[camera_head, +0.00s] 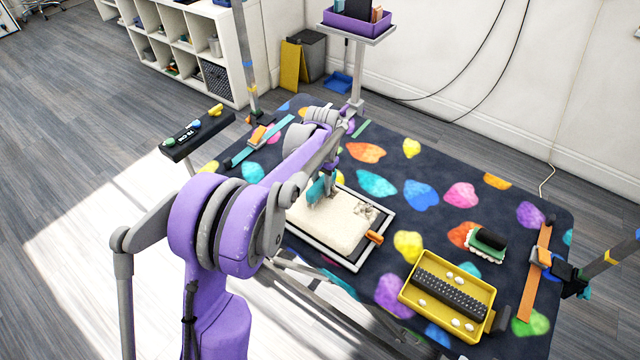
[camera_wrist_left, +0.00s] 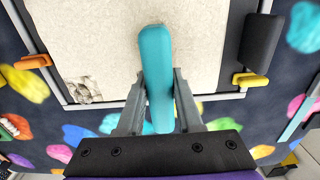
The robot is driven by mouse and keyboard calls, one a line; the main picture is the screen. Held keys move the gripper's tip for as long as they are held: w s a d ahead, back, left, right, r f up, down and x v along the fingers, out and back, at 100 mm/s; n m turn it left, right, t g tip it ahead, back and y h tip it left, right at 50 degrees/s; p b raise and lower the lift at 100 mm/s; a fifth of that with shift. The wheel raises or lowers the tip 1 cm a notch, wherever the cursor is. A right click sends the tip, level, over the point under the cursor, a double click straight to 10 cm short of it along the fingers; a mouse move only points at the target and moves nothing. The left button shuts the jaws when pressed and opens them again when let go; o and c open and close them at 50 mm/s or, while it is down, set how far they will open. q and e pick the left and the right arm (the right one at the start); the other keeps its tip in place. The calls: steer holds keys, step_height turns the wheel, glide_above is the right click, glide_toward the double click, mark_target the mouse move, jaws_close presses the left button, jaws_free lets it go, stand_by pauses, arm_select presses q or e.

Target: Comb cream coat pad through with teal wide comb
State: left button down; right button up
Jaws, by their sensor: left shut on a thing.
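The cream coat pad (camera_head: 330,225) lies in a flat white-and-black frame (camera_head: 352,262) on the patterned table. A greyish tangled patch (camera_head: 367,210) shows near one corner of the pad; it also shows in the wrist view (camera_wrist_left: 84,90). My left gripper (camera_head: 330,172) is shut on the teal wide comb (camera_head: 317,190) above the far left part of the pad. In the wrist view the comb (camera_wrist_left: 156,50) stands between both fingers, its handle toward the camera. Its teeth are hidden there, and I cannot tell whether they touch the pad. My right gripper is not in view.
An orange clip (camera_head: 375,238) sits at the frame's right edge. A yellow tray (camera_head: 449,296) with a black roller and white pieces stands at the front right. A green-and-black brush (camera_head: 487,243) lies behind it. Straps and posts stand at both table ends.

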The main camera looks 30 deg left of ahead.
arm_select(q)
steer(key=d, duration=0.7)
steer(key=shift+s+d, duration=0.3)
steer(key=d, duration=0.7)
steer(key=shift+s+d+b, duration=0.3)
steer(key=shift+d, duration=0.05)
stand_by(0.5)
steer(key=a, duration=0.8)
steer(key=shift+w, duration=0.3)
steer(key=shift+w+a, duration=0.15)
steer(key=shift+a, duration=1.8)
steer(key=shift+w+a, duration=0.15)
steer(key=shift+a, duration=1.75)
